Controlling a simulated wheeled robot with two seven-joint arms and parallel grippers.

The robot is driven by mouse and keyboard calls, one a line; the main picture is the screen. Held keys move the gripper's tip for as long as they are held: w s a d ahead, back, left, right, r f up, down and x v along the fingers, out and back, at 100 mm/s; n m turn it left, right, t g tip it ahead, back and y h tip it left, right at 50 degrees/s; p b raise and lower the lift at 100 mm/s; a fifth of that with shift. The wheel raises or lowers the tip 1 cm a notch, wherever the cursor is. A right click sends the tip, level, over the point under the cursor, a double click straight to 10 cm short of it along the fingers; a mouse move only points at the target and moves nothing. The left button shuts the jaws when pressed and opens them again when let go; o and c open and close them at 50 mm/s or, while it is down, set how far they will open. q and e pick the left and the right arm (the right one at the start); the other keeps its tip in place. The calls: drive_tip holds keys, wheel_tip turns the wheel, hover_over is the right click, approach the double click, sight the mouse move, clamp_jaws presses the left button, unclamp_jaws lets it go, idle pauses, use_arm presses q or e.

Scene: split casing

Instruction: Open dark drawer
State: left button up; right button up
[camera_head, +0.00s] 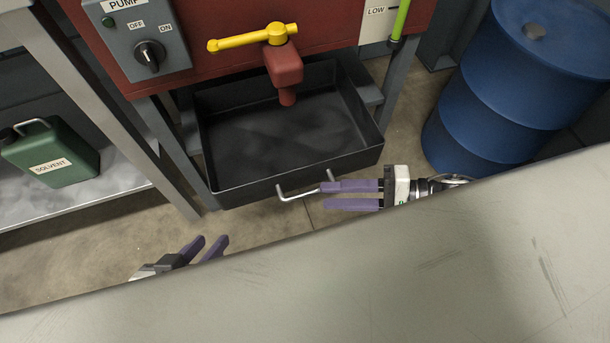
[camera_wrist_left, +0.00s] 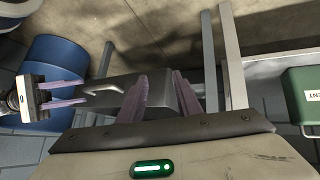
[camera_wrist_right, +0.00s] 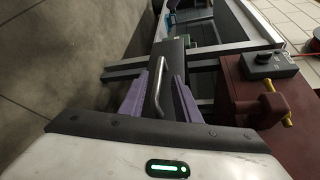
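The dark drawer (camera_head: 290,175) is a black open-topped tray under the red cabinet; its empty inside shows. A silver bar handle (camera_head: 298,195) sticks out from its front. My right gripper (camera_head: 324,196) is open with purple fingers pointing left at the handle's right part. In the right wrist view the handle (camera_wrist_right: 159,92) appears between the two spread fingers (camera_wrist_right: 160,88); I cannot tell whether they touch it. My left gripper (camera_head: 211,242) is open and empty, lower left of the drawer. The left wrist view shows the handle (camera_wrist_left: 103,88) and my right gripper (camera_wrist_left: 62,94) beside it.
A yellow valve lever (camera_head: 252,38) and red spout (camera_head: 286,75) hang over the drawer. A blue barrel (camera_head: 500,100) stands at right. A green solvent can (camera_head: 52,153) sits on a shelf at left. A grey surface (camera_head: 400,280) fills the front.

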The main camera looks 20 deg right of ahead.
sight(318, 192)
drive_tip(key=d+m+g, duration=0.1)
drive_tip(key=d+m, duration=0.1)
drive_tip(key=d, duration=0.2)
drive_tip(key=shift+y, duration=0.3)
drive_tip(key=b+x, duration=0.2)
drive_tip(key=x, duration=0.7)
drive_tip(key=shift+w+a, duration=0.25)
drive_tip(key=shift+a, duration=0.1)
clamp_jaws()
